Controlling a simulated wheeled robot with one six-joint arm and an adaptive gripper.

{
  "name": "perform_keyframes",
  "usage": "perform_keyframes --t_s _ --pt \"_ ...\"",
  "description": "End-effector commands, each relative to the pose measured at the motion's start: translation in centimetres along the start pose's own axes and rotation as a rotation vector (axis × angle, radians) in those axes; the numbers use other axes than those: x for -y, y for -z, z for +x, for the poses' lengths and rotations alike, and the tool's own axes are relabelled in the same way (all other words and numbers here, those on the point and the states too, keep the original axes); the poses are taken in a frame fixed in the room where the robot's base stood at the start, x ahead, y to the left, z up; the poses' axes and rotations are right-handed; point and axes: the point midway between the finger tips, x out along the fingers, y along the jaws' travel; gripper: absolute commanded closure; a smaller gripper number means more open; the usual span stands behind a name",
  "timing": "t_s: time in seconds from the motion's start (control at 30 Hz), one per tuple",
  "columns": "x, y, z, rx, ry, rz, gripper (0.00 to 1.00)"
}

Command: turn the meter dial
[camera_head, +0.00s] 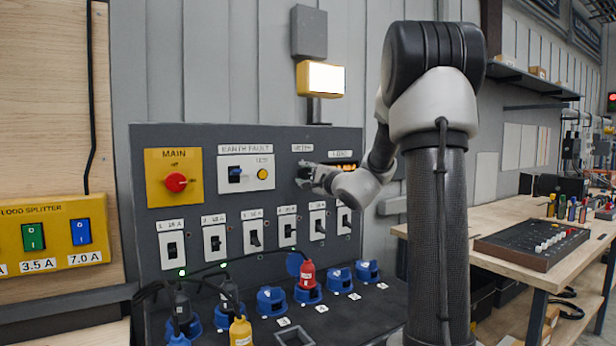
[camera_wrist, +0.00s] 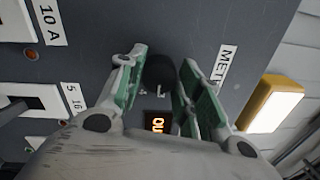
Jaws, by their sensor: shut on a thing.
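The meter dial (camera_wrist: 158,70) is a black round knob on the grey panel, seen in the wrist view between the two green-padded fingers of my gripper (camera_wrist: 160,82). My gripper is shut on the dial, with a finger on each side of it. In the head view my gripper (camera_head: 304,174) is at the panel, just below the meter label (camera_head: 302,148), and hides the dial. The dial's pointer position is hard to make out. An orange-lit display (camera_wrist: 157,122) is partly covered by my gripper in the wrist view.
A red main switch (camera_head: 176,182) and an earth fault plate (camera_head: 247,174) sit left of my gripper. A row of breakers (camera_head: 254,233) runs below, with blue sockets (camera_head: 271,301) under them. A yellow-framed lamp (camera_head: 321,78) is above. A workbench (camera_head: 545,262) stands at right.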

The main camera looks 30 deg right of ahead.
Motion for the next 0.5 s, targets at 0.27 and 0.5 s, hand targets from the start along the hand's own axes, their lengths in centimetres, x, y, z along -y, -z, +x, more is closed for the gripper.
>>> perform_keyframes --t_s 0.27,0.5 --pt "-0.14 0.02 -0.05 -0.017 -0.001 0.241 0.89" --pt "-0.08 0.01 -0.06 -0.028 0.001 0.398 0.89"
